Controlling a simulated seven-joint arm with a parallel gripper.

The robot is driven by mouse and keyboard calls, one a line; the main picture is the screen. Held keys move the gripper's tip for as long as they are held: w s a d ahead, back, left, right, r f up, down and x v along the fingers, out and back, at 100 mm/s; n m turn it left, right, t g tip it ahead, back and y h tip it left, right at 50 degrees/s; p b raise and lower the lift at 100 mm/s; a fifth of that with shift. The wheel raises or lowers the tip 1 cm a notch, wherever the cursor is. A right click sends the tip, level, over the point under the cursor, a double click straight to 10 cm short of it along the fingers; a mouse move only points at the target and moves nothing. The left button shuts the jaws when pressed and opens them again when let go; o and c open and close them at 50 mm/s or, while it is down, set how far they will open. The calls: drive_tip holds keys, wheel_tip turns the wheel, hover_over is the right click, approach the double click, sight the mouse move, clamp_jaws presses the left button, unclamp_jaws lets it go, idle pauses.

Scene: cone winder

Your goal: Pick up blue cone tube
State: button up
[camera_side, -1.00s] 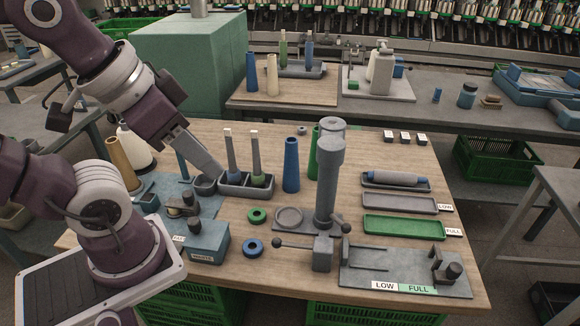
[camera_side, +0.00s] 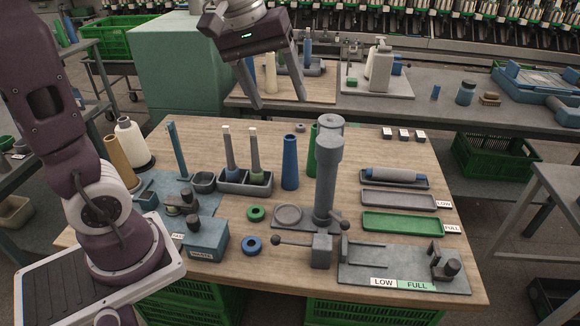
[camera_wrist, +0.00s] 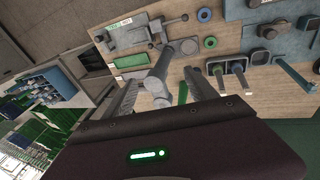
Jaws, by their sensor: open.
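The blue cone tube (camera_side: 290,162) stands upright on the wooden table in the side view, left of the grey post. A green cone tube (camera_side: 312,150) stands behind it, partly hidden by the post. My gripper (camera_side: 280,102) is open and empty, fingers pointing down, high above the far part of the table and above the blue cone tube in the picture. In the wrist view my gripper (camera_wrist: 160,82) has its fingers spread. I cannot make out the blue cone tube there; a finger may hide it.
The grey post (camera_side: 326,180) rises close right of the blue cone tube. A grey holder (camera_side: 245,189) with two brushes stands to its left. Green and blue rings (camera_side: 251,245) lie in front. Trays (camera_side: 402,224) lie at the right. Another blue tube stands on the back table.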

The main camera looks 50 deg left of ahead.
drive_tip(key=w+a+f+n+g, duration=0.1)
drive_tip(key=w+a+f+n, duration=0.6)
drive_tip(key=w, duration=0.4)
drive_tip(key=w+a+f+n, duration=0.1)
drive_tip(key=w+a+f, duration=0.1)
drive_tip(key=a+f, duration=0.2)
drive_tip(key=w+a+f+n+g, duration=0.1)
drive_tip(key=w+a+f, duration=0.1)
drive_tip(key=f, duration=0.5)
drive_tip(key=w+a+f+n+g+y, duration=0.1)
drive_tip(key=w+a+f+n, duration=0.1)
drive_tip(key=a+f, duration=0.3)
drive_tip(key=shift+w+a+f, duration=0.3)
drive_tip(key=shift+w+f, duration=0.15)
drive_tip(key=shift+f, duration=0.1)
drive_tip(key=f, duration=0.8)
drive_tip(key=shift+s+a, duration=0.25)
drive_tip(key=shift+a, duration=0.05)
drive_tip(key=c, duration=1.4)
wheel_tip(320, 180, up, 16)
hover_over(290, 152)
drive_tip(key=w+a, duration=0.1)
drive_tip(key=a, duration=0.1)
drive_tip(key=shift+w+d+r, duration=0.1)
drive_tip(key=shift+d+r, duration=0.05)
drive_tip(key=shift+d, duration=0.05)
